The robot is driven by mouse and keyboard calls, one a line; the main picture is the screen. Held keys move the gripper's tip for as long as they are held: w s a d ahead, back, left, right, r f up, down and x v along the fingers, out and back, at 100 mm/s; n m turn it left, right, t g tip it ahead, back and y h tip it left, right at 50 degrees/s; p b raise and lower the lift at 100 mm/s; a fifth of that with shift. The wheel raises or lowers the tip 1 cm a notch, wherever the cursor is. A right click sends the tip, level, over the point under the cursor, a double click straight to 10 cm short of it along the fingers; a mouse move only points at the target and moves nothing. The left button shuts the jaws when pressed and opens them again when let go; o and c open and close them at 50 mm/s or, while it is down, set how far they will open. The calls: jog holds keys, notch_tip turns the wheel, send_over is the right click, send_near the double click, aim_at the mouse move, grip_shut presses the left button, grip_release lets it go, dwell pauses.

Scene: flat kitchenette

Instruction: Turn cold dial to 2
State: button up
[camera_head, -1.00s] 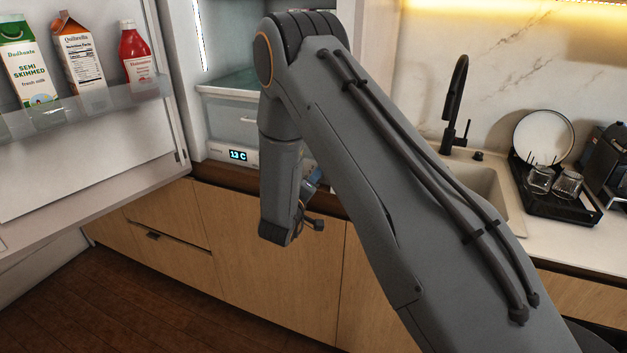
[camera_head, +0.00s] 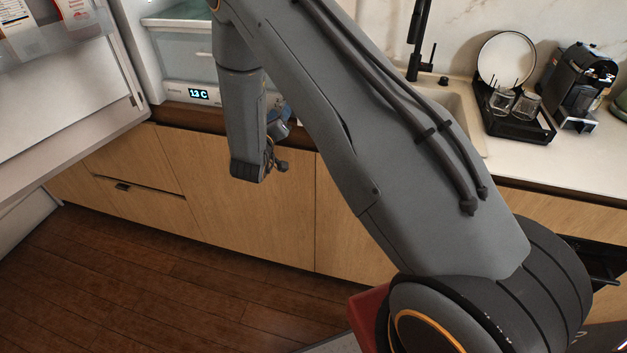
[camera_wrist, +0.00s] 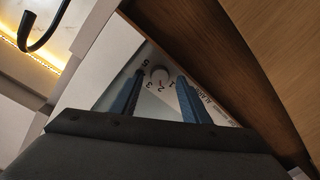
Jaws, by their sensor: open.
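In the head view the dial is hidden behind my arm, and only a bit of blue near my wrist shows. The fridge display (camera_head: 198,94) seems to read 13 C.
The open fridge door (camera_head: 60,110) with shelf items stands at the left. Wooden cabinet fronts (camera_head: 230,210) lie below the fridge. A dark wooden edge (camera_wrist: 240,75) runs close beside the panel. A sink, black tap (camera_head: 418,45) and dish rack (camera_head: 515,115) are at the right.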

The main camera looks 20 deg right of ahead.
jog(key=m, duration=0.3)
jog(key=shift+d+p, duration=0.1)
jog(key=shift+p, duration=0.25)
jog(key=s+a+g+y+b, duration=0.3)
jog(key=s+a+y+b, duration=0.15)
jog(key=s+y, duration=0.2)
jog(key=s+d+n+g+y+b, duration=0.1)
jog(key=s+g, duration=0.8)
jog(key=s, duration=1.7)
jog(key=shift+s+d+r+n+g+y, duration=0.15)
jog(key=shift+d+r+n+g+y, duration=0.25)
jog(key=shift+d+n+y, duration=0.55)
jog(key=shift+d, duration=0.2)
